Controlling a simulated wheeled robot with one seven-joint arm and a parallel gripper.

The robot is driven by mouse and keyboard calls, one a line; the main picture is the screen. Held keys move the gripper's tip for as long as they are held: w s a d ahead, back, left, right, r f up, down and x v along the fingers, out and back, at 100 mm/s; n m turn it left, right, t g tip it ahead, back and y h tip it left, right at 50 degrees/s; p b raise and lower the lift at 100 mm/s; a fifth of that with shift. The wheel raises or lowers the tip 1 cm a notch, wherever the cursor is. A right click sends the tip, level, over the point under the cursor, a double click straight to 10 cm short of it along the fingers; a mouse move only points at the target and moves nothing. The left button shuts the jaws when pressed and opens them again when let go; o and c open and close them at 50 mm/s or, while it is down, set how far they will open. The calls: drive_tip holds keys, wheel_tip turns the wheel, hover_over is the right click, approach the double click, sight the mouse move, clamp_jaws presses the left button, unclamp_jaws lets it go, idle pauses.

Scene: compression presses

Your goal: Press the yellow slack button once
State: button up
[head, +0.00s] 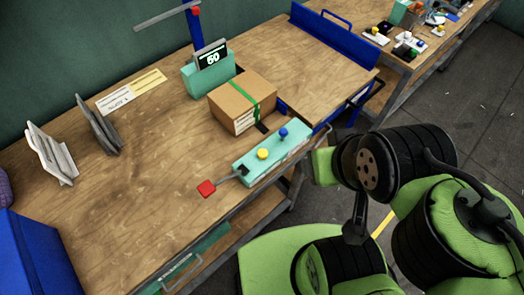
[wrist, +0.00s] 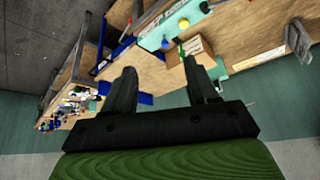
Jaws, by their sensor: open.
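The yellow button (head: 263,153) sits on a teal control box (head: 270,156) at the bench's front edge. A blue button (head: 283,132) is beside it on the same box, to the upper right. In the wrist view the yellow button (wrist: 184,23) and the blue button (wrist: 204,6) also show near the top. My gripper (wrist: 165,78) is open with nothing between its fingers, and is well apart from the box. In the head view my arm is at the right, beside the bench, and the fingers are not clearly visible.
A red-ended lever (head: 207,188) sticks out left of the control box. A cardboard box with a green strap (head: 243,100) stands behind it, next to a teal display reading 50 (head: 210,70). Grey upright holders (head: 98,125) stand at left. A blue bin (head: 38,262) is at the lower left.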

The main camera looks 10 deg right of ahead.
clamp_jaws()
idle(1.5)
